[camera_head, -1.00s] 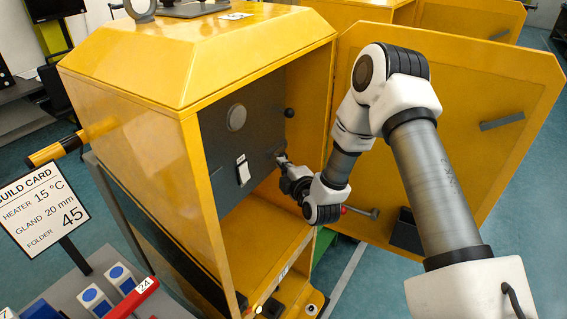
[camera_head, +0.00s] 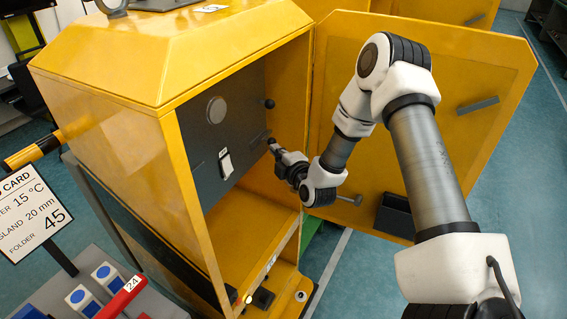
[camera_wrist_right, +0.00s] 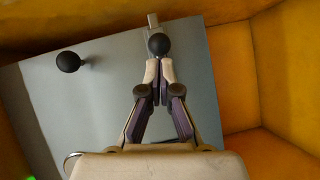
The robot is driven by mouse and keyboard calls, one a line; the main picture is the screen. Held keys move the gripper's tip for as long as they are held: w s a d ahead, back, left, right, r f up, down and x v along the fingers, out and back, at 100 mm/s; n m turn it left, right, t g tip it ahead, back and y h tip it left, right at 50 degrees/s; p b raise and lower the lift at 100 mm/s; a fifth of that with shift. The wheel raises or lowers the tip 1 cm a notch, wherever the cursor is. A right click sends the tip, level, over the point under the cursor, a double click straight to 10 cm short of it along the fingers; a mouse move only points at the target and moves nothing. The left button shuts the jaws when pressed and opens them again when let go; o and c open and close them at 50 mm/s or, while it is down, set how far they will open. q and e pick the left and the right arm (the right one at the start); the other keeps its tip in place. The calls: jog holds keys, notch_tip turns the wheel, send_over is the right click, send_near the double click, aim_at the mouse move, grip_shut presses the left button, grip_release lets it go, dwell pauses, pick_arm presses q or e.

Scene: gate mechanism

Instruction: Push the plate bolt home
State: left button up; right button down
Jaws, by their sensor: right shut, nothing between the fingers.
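The dark grey plate (camera_head: 205,125) stands inside the open yellow cabinet; it also shows in the wrist view (camera_wrist_right: 110,95). In the wrist view a grey bar, seemingly the plate bolt (camera_wrist_right: 153,20), reaches the plate's edge, with a black ball knob (camera_wrist_right: 159,45) in front of it. My right gripper (camera_head: 272,143) is shut and empty inside the cabinet, close to the plate. Its fingertips (camera_wrist_right: 159,75) lie right at that knob; whether they touch it I cannot tell. The gripper partly hides the bolt in the head view. My left gripper is not in view.
A second black knob (camera_wrist_right: 68,61) stands out from the plate. A white switch (camera_head: 226,163) and a round disc (camera_head: 216,110) are on the plate. The open yellow door (camera_head: 450,130) stands behind my right arm. A build card (camera_head: 30,212) stands at the left.

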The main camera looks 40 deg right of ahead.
jog(key=v, duration=1)
jog(key=shift+s+f, duration=0.1)
jog(key=s+a+f+n+g+y+b, duration=0.1)
jog(key=s+a+f+g+b, duration=0.1)
jog(key=a+f, duration=0.35)
jog(key=s+a+f+n+g+y+b, duration=0.1)
jog(key=s+a+f+g+y+b, duration=0.15)
jog(key=f, duration=0.65)
jog(key=s+a+f+n+g+y+b, duration=0.1)
jog(key=s+a+f+g, duration=0.15)
jog(key=a+f, duration=0.4)
jog(key=s+f+m+g, duration=0.4)
jog(key=s+f+m, duration=0.1)
jog(key=s+m, duration=0.3)
jog(key=s+a+f+m+g+h+b, duration=0.1)
jog(key=s+f+m+g, duration=0.4)
jog(key=s+m, duration=0.3)
jog(key=s+f, duration=0.1)
jog(key=s, duration=0.2)
jog(key=shift+a+m, duration=0.25)
jog(key=shift+m, duration=0.05)
